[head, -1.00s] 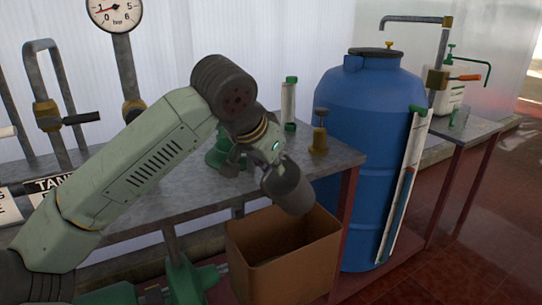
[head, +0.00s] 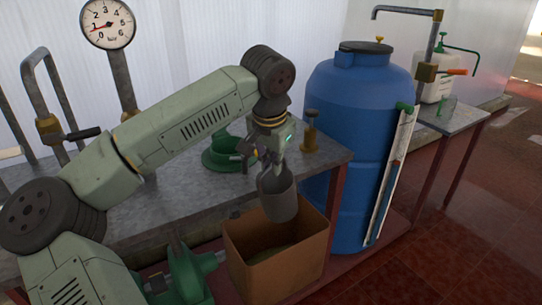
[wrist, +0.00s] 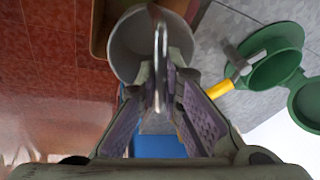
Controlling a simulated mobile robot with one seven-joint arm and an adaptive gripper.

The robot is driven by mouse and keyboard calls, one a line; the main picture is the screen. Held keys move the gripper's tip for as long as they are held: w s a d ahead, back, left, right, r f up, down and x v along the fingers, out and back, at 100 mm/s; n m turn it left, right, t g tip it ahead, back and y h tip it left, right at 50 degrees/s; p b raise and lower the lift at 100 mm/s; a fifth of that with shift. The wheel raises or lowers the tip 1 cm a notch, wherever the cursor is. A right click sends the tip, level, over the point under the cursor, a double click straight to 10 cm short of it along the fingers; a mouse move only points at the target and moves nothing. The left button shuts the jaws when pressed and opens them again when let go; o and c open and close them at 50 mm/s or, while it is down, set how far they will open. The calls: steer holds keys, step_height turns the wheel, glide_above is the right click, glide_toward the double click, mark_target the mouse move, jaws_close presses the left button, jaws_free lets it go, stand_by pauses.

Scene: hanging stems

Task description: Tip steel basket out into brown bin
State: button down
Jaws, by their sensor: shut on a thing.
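The steel basket (head: 279,203) is a grey bucket-like vessel with a loop handle. It hangs nearly upright just above the brown bin (head: 237,246). My gripper (head: 269,158) is shut on its handle. In the wrist view the handle passes between my fingers (wrist: 160,92). There the basket (wrist: 124,48) shows a plain pale grey inside, partly hidden by the handle and a finger. The brown bin is an open box standing low in front of the bench. A dull greenish layer shows inside it, partly hidden by its front wall.
A metal bench (head: 190,190) lies behind the bin, with a green fitting (head: 222,152) and a brass valve (head: 311,132) on it. A big blue barrel (head: 352,140) stands right of the bin. A pressure gauge (head: 107,24) rises at the left.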

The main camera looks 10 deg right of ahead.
stand_by(0.3)
steer(key=shift+r, duration=0.1)
steer(key=p, duration=0.1)
steer(key=r+y+p, duration=0.1)
steer(key=shift+w+d+g+p, duration=0.2)
steer(key=shift+d+g+p, duration=0.1)
steer(key=shift+d+g, duration=0.1)
steer(key=shift+w+d+y, duration=0.15)
steer(key=shift+d+y, duration=0.05)
steer(key=shift+y, duration=0.1)
steer(key=shift+w+d+r+g+y, duration=0.1)
steer(key=shift+g+y, duration=0.2)
steer(key=shift+g, duration=0.1)
